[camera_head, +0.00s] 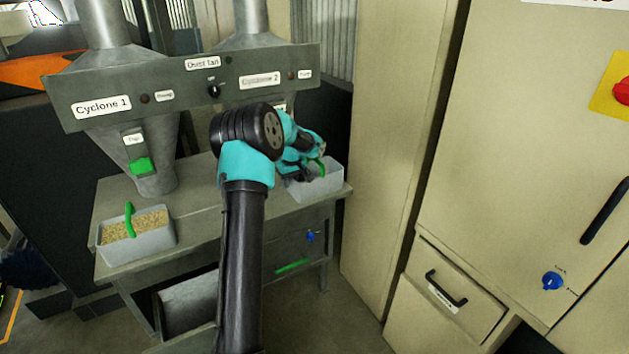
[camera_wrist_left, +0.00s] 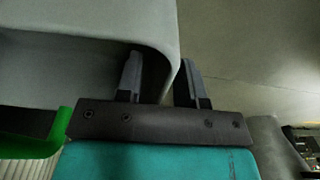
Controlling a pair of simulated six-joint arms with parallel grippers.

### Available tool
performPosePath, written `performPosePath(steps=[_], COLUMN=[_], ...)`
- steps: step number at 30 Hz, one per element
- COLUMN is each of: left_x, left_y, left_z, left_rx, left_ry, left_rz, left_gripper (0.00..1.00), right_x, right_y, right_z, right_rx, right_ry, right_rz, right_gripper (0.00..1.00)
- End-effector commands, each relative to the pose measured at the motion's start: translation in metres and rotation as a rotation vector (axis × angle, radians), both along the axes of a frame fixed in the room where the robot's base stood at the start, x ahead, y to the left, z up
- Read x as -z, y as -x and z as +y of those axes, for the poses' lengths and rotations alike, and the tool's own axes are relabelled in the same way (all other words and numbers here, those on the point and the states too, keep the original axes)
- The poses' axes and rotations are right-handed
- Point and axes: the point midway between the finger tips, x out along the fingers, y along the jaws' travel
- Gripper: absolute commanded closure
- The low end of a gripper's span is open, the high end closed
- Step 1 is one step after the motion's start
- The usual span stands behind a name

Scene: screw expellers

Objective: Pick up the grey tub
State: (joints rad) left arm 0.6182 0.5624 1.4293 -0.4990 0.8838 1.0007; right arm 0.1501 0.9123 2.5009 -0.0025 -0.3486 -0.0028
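Two grey tubs show in the head view. One tub (camera_head: 318,187) with a green handle (camera_head: 319,166) sits at the right end of the bench, partly hidden by my left gripper. The other tub (camera_head: 140,246), holding tan grain, sits at the bench's left front. My left gripper (camera_head: 300,170) is at the right tub's left side. In the left wrist view its fingers (camera_wrist_left: 160,82) are apart, with the tub's edge (camera_wrist_left: 168,55) between them; I cannot see a firm grip. The green handle (camera_wrist_left: 35,140) shows at left. My right gripper is not in view.
The bench (camera_head: 205,205) stands under a panel (camera_head: 185,80) with two cyclone labels and a hopper (camera_head: 135,140) behind the left tub. A tall beige cabinet (camera_head: 390,130) stands close to the bench's right end. A drawer (camera_head: 455,285) is at lower right.

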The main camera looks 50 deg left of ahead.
Motion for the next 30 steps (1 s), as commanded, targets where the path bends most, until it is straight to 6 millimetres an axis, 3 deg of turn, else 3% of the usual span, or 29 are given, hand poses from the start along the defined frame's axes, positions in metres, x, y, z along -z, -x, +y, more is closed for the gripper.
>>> performPosePath(steps=[16,27,30], left_x=[0.0041,0.0040,0.0040], left_y=[-0.0002,-0.0001,-0.0001], left_z=[0.0007,0.0007,0.0007], left_rx=[-0.001,-0.001,-0.001], left_ry=[0.000,0.000,0.000], left_rz=[-0.001,-0.001,-0.001], left_gripper=[0.65,1.00,1.00], right_x=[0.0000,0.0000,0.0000], right_y=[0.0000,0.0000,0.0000], right_z=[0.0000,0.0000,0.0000], right_rx=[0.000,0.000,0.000], right_ry=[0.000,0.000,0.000], right_rz=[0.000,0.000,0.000], right_gripper=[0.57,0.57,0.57])
